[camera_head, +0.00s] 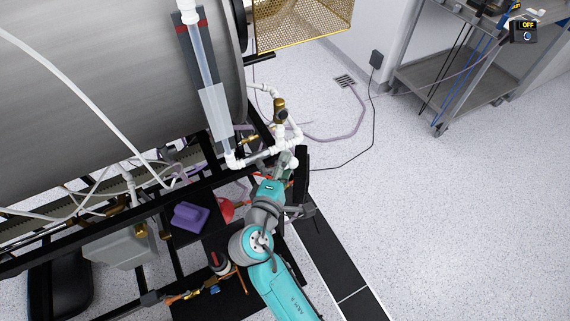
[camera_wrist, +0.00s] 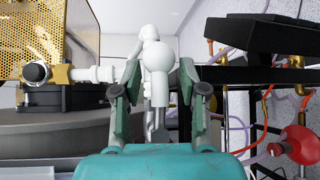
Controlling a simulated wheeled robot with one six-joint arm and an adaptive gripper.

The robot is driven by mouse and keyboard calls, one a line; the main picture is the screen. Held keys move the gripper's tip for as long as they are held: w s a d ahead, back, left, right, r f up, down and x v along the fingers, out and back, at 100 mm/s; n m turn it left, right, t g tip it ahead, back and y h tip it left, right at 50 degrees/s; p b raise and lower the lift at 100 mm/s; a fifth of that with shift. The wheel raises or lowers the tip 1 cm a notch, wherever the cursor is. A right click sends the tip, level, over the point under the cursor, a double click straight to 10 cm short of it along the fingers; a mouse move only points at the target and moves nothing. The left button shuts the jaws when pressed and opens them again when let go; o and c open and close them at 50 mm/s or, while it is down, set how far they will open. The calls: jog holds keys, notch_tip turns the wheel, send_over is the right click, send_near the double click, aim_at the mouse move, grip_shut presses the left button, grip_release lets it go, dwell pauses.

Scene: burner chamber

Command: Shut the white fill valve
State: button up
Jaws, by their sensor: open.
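The white fill valve (camera_wrist: 156,55) shows in the wrist view as a rounded white fitting with a white pipe above and a narrower part below. It stands between the two fingers of my gripper (camera_wrist: 159,85), which are spread apart on either side of it. I see no clear contact with it. In the head view my gripper (camera_head: 284,172) is at the white pipework (camera_head: 263,157) below the corner of the big steel cylinder, and it hides most of the valve there. The handle's position cannot be made out.
A brass valve (camera_wrist: 62,75) on a white pipe is at the left in the wrist view. A red round part (camera_wrist: 302,145) and purple hoses are at the right. Black frame bars (camera_head: 100,235) lie close to the arm.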

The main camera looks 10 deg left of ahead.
jog(key=shift+w, duration=0.2)
grip_shut()
jog(key=shift+f, duration=0.1)
jog(key=s+a+f+m+g+y, duration=0.3)
jog(key=a+f+m+g+y, duration=0.1)
jog(key=m+g+y, duration=0.4)
jog(key=shift+a+f+g+y, duration=0.2)
jog(key=shift+f+g+y, duration=0.5)
jog(key=shift+g+y, duration=0.2)
dwell(0.6)
jog(key=shift+s, duration=0.1)
dwell(0.3)
